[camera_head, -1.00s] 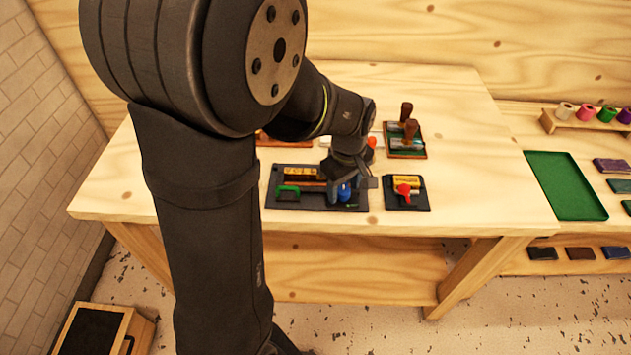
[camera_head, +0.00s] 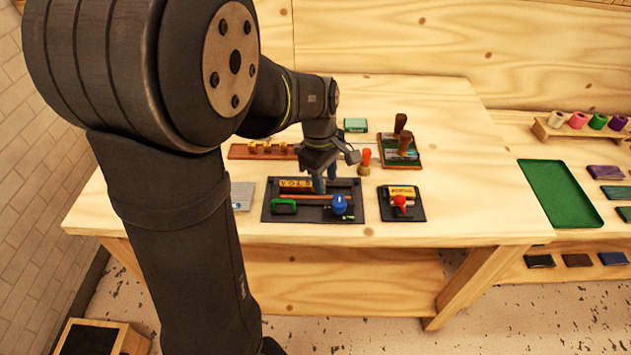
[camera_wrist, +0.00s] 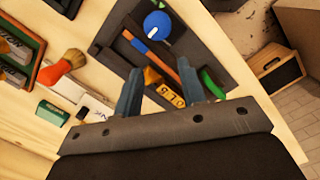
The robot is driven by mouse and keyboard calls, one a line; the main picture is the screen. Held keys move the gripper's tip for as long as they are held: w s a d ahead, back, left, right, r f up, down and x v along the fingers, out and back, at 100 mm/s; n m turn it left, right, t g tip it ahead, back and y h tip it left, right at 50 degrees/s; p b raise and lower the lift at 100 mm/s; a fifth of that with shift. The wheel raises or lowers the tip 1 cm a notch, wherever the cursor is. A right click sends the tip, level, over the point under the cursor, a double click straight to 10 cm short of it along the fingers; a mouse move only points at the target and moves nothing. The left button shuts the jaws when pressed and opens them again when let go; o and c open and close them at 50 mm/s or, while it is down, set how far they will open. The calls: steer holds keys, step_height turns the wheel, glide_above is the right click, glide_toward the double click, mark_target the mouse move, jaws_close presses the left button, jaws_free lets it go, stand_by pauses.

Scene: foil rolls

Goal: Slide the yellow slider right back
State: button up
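A dark panel (camera_head: 270,212) lies near the front edge of the table. In the wrist view a small yellow piece (camera_wrist: 152,76), apparently the yellow slider, shows on the panel (camera_wrist: 110,40) beside the yellow lettered block (camera_wrist: 171,96). In the head view my gripper's fingers hide it. My gripper (camera_head: 319,186) points down over the back middle of the panel, right of the lettered block (camera_head: 294,185). In the wrist view my gripper (camera_wrist: 158,70) is open, its fingers on either side of the yellow piece. I cannot tell whether they touch it.
The panel also carries a blue knob (camera_head: 340,204), a green handle (camera_head: 284,207) and an orange-brown bar (camera_head: 308,197). A smaller panel with a red knob (camera_head: 400,202) lies to the right. A brown board (camera_head: 237,151) and an orange-handled brush (camera_head: 366,157) lie behind.

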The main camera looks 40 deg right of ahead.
steer(key=w+a+r+n+g+h, duration=0.2)
steer(key=w+a+r+n+h, duration=0.1)
steer(key=w+r+n, duration=0.55)
steer(key=shift+m, duration=0.95)
steer(key=x, duration=1.5)
steer(key=shift+s+d+r, duration=0.15)
steer(key=shift+s, duration=0.05)
jaws_close()
